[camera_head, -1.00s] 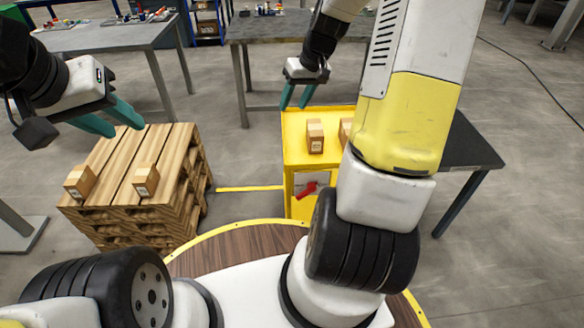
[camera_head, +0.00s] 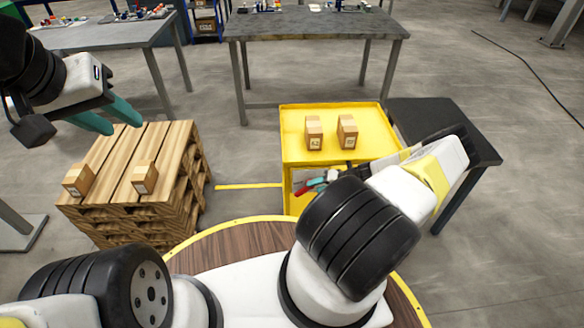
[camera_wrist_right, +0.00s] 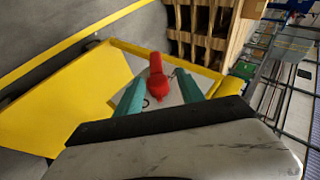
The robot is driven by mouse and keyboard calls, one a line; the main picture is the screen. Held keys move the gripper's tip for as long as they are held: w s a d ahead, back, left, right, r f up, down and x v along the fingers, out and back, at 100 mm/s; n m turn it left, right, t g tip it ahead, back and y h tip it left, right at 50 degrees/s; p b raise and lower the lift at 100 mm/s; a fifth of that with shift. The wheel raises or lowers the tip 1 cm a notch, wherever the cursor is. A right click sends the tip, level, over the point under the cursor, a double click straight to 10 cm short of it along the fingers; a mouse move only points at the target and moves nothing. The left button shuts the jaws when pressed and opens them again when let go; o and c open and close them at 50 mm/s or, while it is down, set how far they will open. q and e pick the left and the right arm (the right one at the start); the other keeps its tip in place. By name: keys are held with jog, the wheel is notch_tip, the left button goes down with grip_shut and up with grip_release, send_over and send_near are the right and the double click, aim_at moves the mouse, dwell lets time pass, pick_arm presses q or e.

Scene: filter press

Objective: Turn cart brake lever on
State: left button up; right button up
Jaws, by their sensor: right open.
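The yellow cart (camera_head: 293,120) stands ahead, right of centre. Its red brake lever (camera_head: 307,189) is on a pale panel at the cart's near side, partly hidden by my right gripper in the head view. In the right wrist view the red lever (camera_wrist_right: 157,80) sticks up between the two teal fingers of my right gripper (camera_wrist_right: 160,82). The fingers are open, one on each side, with gaps to the lever. In the head view my right gripper (camera_head: 322,181) is small and mostly covered by its arm. My left gripper (camera_head: 123,124) is open and empty above the pallet.
Two small cardboard boxes (camera_head: 314,133) stand on the cart top. A wooden pallet stack (camera_head: 190,190) with two boxes is at the left. A dark table (camera_head: 440,125) stands right of the cart. A grey workbench (camera_head: 320,24) is behind. Floor between pallet and cart is clear.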

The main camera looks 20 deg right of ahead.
aim_at(305, 192)
jog(key=x, duration=0.8)
jog(key=shift+s+f, duration=0.1)
jog(key=shift+f, duration=0.55)
jog(key=shift+a, duration=0.1)
grip_shut()
dwell(0.7)
